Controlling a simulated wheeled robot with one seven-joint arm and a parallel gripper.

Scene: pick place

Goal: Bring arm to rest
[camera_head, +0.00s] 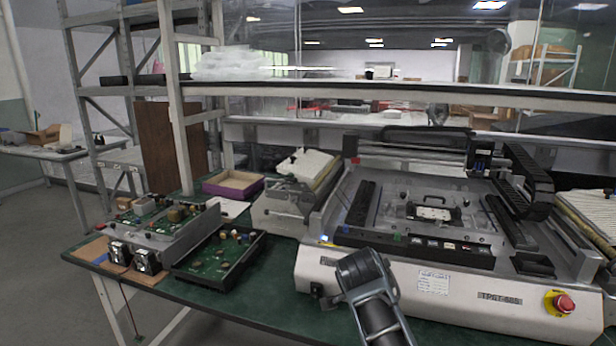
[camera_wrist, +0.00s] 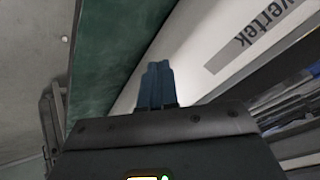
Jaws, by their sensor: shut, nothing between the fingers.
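My gripper shows in the wrist view, with its blue fingertips (camera_wrist: 157,84) closed together and nothing between them. The fingers are in front of the white front panel of the machine (camera_wrist: 215,50), which carries dark lettering. The green table edge (camera_wrist: 110,75) runs beside them. In the head view my arm reaches up from the bottom in front of the white machine (camera_head: 450,300). The gripper's fingers are hidden in the head view.
A red emergency button (camera_head: 563,303) sits on the machine's front right. Green circuit boards in a black tray (camera_head: 220,255) and a metal chassis (camera_head: 165,235) stand on the green table (camera_head: 225,310) at left. A purple-sided box (camera_head: 233,184) is behind. Floor at left is open.

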